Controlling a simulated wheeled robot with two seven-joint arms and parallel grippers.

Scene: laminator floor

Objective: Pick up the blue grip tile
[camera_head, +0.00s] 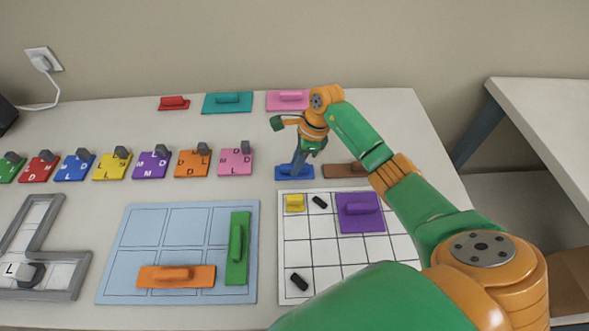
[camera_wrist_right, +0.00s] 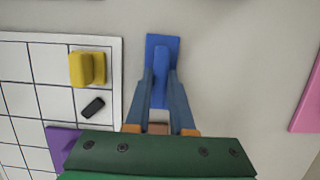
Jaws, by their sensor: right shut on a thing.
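The blue grip tile (camera_head: 288,173) lies on the table just beyond the white grid board. It is a flat blue rectangle with a raised grip. My right gripper (camera_head: 300,163) reaches down to it from above. In the right wrist view, the two fingers (camera_wrist_right: 161,80) are closed on the raised grip of the blue tile (camera_wrist_right: 162,42). I cannot tell whether the tile is lifted off the table. My left gripper is not in view.
A brown tile (camera_head: 343,171) lies right of the blue one. The white grid board (camera_head: 300,249) holds a yellow tile (camera_head: 294,203), a purple tile (camera_head: 360,211) and black pieces. A pink tile (camera_head: 287,100) lies behind. A light blue board (camera_head: 130,236) sits left.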

